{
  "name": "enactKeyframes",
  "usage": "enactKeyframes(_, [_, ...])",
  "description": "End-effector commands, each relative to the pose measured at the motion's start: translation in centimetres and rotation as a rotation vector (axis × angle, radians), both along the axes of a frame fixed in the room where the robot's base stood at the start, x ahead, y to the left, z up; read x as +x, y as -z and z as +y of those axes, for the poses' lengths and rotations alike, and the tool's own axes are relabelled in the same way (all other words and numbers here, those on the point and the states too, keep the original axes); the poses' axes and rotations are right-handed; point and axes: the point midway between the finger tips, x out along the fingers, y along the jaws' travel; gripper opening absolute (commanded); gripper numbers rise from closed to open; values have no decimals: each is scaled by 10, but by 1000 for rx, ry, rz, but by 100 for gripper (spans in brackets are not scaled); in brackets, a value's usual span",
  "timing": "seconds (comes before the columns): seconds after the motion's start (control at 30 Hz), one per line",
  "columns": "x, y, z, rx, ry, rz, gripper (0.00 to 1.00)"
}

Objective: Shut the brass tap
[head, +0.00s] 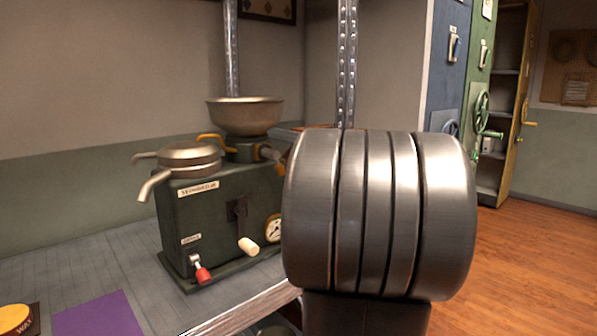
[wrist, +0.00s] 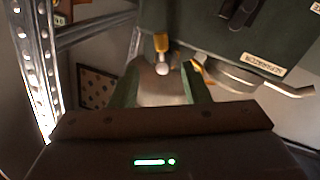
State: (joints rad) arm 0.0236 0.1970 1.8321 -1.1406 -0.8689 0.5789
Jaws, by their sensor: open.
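The brass tap (wrist: 161,42) shows at the top middle of the wrist view, with a pale round knob at its end. In the head view brass-coloured parts sit below the steel bowl (head: 245,116), on top of the dark green machine (head: 215,222). My gripper (wrist: 161,60) is open, its two green fingers to either side of the tap in the wrist view. I cannot tell whether they touch it. Nothing is held. In the head view my arm covers the gripper.
A lidded pot with spouts (head: 188,157) sits on the machine, left of the bowl. A red-tipped lever (head: 202,274) and a cream-knobbed crank (head: 248,246) stick out in front. A perforated metal post (head: 347,65) stands behind. A purple mat (head: 100,314) lies on the bench.

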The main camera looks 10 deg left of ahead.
Motion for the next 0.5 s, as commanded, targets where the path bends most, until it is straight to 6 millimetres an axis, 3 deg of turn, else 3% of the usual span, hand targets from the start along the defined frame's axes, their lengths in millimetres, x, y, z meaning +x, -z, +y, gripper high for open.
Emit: enactKeyframes(0.5, [73, 3, 68, 0, 0, -1, 42])
